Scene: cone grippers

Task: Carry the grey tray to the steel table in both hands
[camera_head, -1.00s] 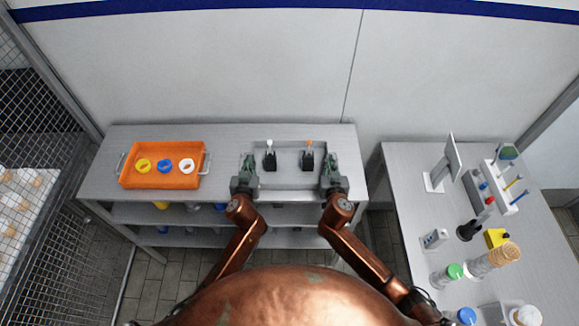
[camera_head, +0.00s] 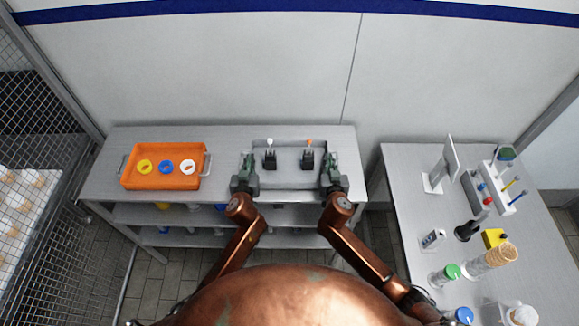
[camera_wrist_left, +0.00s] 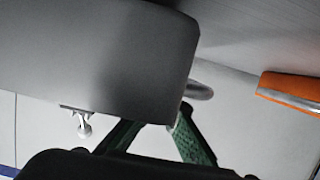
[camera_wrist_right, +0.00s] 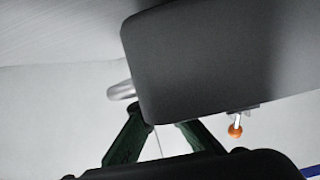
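The grey tray (camera_head: 290,181) lies on the metal shelf table. It holds two small black stands, one with a white top (camera_head: 270,157) and one with an orange top (camera_head: 308,157). My left gripper (camera_head: 248,163) is at the tray's left end and my right gripper (camera_head: 330,163) is at its right end, both by the handles. In the left wrist view the tray wall (camera_wrist_left: 95,55) hides part of the fingers, and a handle end (camera_wrist_left: 200,90) shows. The right wrist view shows likewise the wall (camera_wrist_right: 200,65) and handle (camera_wrist_right: 121,90). Whether the fingers grip the handles is unclear.
An orange tray (camera_head: 133,180) with yellow, blue and white rings stands to the left. A wall stands behind.

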